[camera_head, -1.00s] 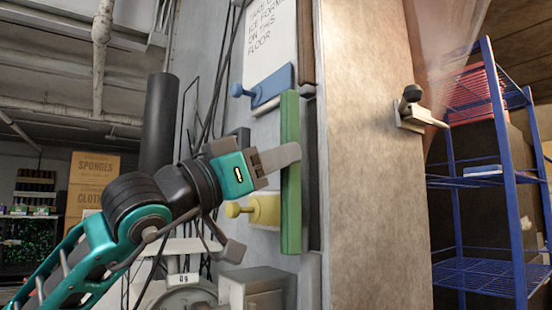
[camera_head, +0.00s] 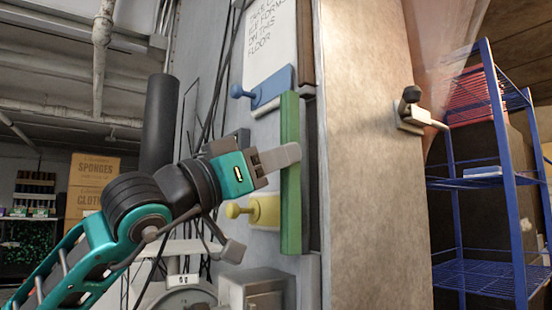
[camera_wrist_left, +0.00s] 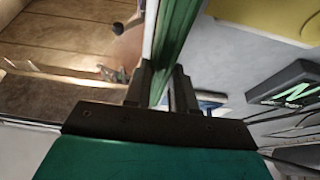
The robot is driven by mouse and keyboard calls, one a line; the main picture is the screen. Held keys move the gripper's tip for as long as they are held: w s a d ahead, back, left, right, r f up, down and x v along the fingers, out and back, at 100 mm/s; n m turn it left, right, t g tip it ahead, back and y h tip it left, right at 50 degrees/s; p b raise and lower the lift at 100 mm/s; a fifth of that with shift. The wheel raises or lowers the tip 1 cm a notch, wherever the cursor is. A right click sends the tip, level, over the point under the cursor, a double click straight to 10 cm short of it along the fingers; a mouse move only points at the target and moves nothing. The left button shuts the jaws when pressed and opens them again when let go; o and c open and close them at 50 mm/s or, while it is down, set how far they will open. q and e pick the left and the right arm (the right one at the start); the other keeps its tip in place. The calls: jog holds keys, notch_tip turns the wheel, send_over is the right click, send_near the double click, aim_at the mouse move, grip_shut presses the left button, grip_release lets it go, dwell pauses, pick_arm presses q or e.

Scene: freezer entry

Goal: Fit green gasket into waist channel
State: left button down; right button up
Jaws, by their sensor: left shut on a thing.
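The green gasket (camera_head: 290,210) is a long upright bar in front of the door frame's edge in the head view. My left gripper (camera_head: 288,158) is shut on it around the upper middle of its length. In the left wrist view the gasket (camera_wrist_left: 177,30) runs up between the two dark fingers of my left gripper (camera_wrist_left: 163,85). A dark vertical channel (camera_head: 314,170) shows just right of the gasket, with a brown strip (camera_head: 305,45) above. I cannot tell whether the gasket touches the channel. My right gripper is not in view.
A blue plate with a knob (camera_head: 268,90) and a yellow plate with a knob (camera_head: 262,210) are on the wall left of the gasket. A door latch (camera_head: 415,115) sticks out on the right. A blue shelf rack (camera_head: 490,180) stands beyond.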

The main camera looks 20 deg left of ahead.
pick_arm(q)
jog(key=shift+w+d, duration=0.55)
jog(key=shift+w, duration=0.15)
jog(key=shift+w+d, duration=0.5)
jog(key=shift+w, duration=0.2)
dwell(0.7)
jog(key=c, duration=1)
grip_release()
jog(key=shift+o, duration=0.8)
jog(key=shift+d, duration=0.15)
jog(key=o, duration=0.6)
jog(key=shift+a, duration=0.2)
jog(key=s+a+b, duration=0.1)
jog(key=s+a, duration=0.3)
jog(key=s, duration=0.1)
jog(key=shift+s, duration=0.25)
